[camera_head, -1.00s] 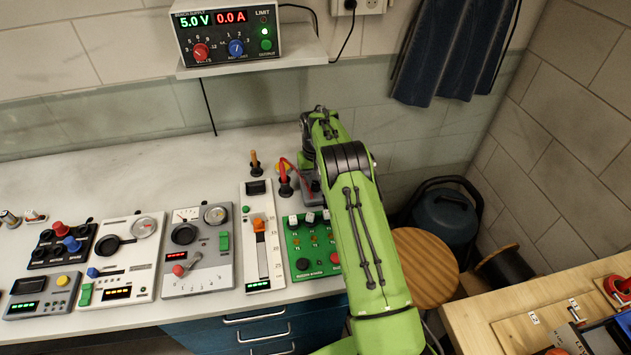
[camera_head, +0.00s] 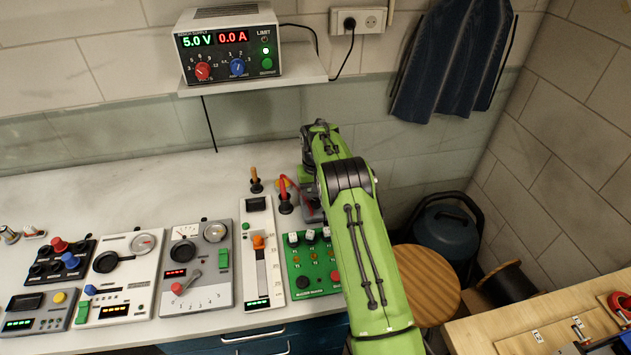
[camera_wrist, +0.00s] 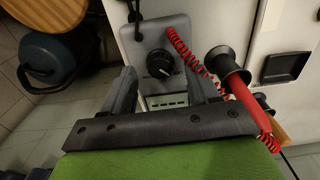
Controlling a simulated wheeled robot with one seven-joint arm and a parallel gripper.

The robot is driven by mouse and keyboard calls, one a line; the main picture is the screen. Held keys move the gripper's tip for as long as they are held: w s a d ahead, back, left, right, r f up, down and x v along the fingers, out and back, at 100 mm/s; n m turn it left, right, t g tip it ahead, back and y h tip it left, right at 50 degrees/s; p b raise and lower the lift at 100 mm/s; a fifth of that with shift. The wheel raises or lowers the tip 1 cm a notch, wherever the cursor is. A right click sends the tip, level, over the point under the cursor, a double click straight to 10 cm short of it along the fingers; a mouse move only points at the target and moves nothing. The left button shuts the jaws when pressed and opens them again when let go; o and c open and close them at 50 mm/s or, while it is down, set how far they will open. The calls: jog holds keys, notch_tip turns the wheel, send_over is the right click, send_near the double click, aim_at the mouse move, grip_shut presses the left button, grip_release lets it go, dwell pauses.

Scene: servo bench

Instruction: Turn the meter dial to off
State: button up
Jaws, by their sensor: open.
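The meter (camera_wrist: 150,32) is a grey box with a round black dial (camera_wrist: 160,63) in the wrist view. The dial has a light pointer mark, but the printing around it is too small to read. A small part of the meter (camera_head: 311,213) shows beside my arm in the head view, with its dial hidden. My gripper (camera_wrist: 158,78) is open, with one finger on each side of the dial in the picture. I cannot tell whether the fingers touch it. In the head view, the arm hides the fingers.
A red coiled lead (camera_wrist: 200,72) runs to a red probe (camera_wrist: 240,98) in a black holder, close beside one finger. A green board (camera_head: 318,278) and a slider panel (camera_head: 262,255) stand in front and left. A wooden stool (camera_head: 425,285) is right of the bench.

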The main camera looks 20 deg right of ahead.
notch_tip(320, 180, up, 14)
jog(key=p, duration=0.2)
jog(key=shift+r, duration=0.25)
notch_tip(320, 180, up, 9)
jog(key=t, duration=0.1)
send_over(315, 200)
jog(key=s+a, duration=0.3)
jog(key=s+a+r+n+t, duration=0.15)
jog(key=s+a+r, duration=0.25)
jog(key=s+r, duration=0.65)
jog(key=s+a+f+t, duration=0.1)
jog(key=s+a+f, duration=0.1)
jog(key=s, duration=1)
jog(key=s+a+f+t, duration=0.2)
jog(key=s+f, duration=0.2)
jog(key=s, duration=0.9)
jog(key=shift+f+n, duration=0.3)
jog(key=shift+n, duration=0.05)
